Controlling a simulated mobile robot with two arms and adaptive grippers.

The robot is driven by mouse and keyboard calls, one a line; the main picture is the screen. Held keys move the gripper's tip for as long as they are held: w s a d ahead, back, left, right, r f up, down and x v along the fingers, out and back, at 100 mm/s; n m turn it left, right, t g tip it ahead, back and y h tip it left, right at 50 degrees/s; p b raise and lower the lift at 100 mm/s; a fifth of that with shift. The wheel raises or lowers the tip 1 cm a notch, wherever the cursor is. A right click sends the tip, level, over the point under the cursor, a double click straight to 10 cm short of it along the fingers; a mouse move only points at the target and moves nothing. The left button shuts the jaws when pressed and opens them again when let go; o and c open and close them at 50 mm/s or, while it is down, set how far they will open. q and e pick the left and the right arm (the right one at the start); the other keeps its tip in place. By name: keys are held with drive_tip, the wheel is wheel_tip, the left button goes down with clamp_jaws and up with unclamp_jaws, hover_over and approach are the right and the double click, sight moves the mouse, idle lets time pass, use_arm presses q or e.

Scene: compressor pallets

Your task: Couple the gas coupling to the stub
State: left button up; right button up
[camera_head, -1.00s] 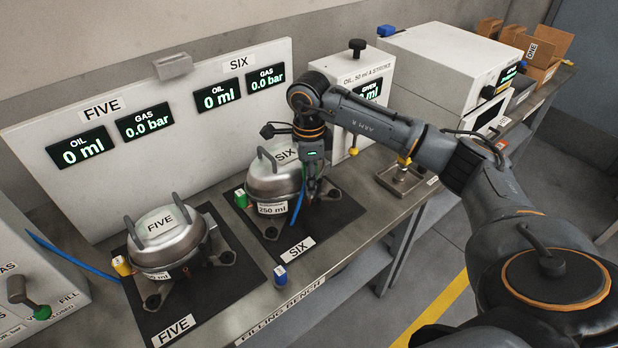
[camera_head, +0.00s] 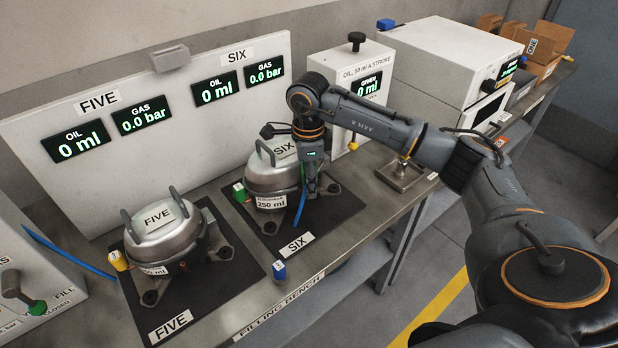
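My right gripper (camera_head: 311,190) points down at the right front side of compressor SIX (camera_head: 272,178). Its fingers are small and dark here, so I cannot tell whether they are open or shut. A short blue tube-like strip (camera_head: 300,207) runs down beside the fingers; I cannot tell whether it is held or where it ends. No gas coupling or stub can be picked out clearly. A blue hose (camera_head: 68,253) lies at the left and reaches toward compressor FIVE (camera_head: 165,237). My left gripper is not in view.
A green-capped piece (camera_head: 239,193) stands left of SIX, a yellow-capped one (camera_head: 119,261) left of FIVE. A blue-capped piece (camera_head: 279,271) stands at the front of the filling bench (camera_head: 225,309). A display panel (camera_head: 150,90) stands behind, a white oil unit (camera_head: 335,65) to the right.

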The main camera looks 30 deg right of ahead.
drive_tip(key=shift+w, duration=0.1)
drive_tip(key=shift+r, duration=0.3)
wheel_tip(320, 180, up, 11)
drive_tip(key=shift+r, duration=0.2)
idle(0.7)
